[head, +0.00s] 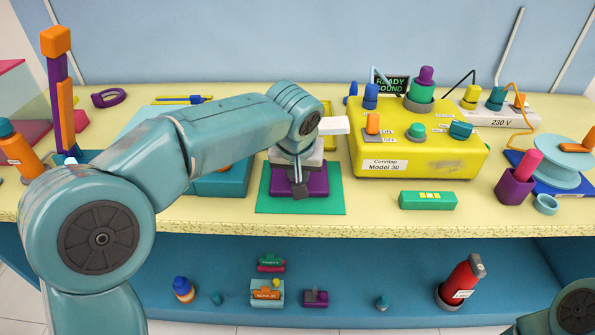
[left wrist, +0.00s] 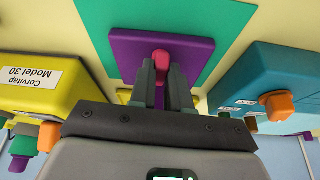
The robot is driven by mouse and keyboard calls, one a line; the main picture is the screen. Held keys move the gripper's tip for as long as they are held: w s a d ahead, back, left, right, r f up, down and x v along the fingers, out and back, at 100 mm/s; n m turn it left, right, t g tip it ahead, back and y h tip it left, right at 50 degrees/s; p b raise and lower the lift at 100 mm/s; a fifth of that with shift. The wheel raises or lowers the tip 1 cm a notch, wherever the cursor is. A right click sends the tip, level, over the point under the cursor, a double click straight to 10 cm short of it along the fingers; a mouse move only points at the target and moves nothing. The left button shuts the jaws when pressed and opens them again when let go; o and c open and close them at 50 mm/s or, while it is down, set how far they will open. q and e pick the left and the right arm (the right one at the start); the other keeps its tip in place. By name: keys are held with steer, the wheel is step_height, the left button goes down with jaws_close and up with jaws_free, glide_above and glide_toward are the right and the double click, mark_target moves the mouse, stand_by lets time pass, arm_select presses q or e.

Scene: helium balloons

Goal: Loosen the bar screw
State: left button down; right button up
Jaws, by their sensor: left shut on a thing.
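A purple block (head: 323,182) sits on a green mat (head: 262,203) near the table's front edge. It also shows in the left wrist view (left wrist: 190,50). A small pinkish-red screw head (left wrist: 160,55) stands at the block, between the fingertips of my left gripper (left wrist: 161,74). The gripper is shut on it. In the head view my left gripper (head: 300,188) points down over the block and hides the screw. I cannot tell how far the screw is turned. My right gripper is not in view; only part of my right arm shows at the lower right.
The yellow Corvitap unit (head: 440,165) stands close to the right of the mat. A blue-teal box (head: 222,183) stands to the left, partly behind my arm. A green bar (head: 428,200) lies in front of the yellow unit. A lower shelf (head: 360,270) holds several small items.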

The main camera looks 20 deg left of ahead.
arm_select(q)
steer(key=c, duration=1.1)
jaws_free()
steer(key=p+v, duration=0.2)
steer(key=v, duration=1.4)
steer(key=shift+r+p, duration=0.2)
steer(key=shift+p, duration=0.15)
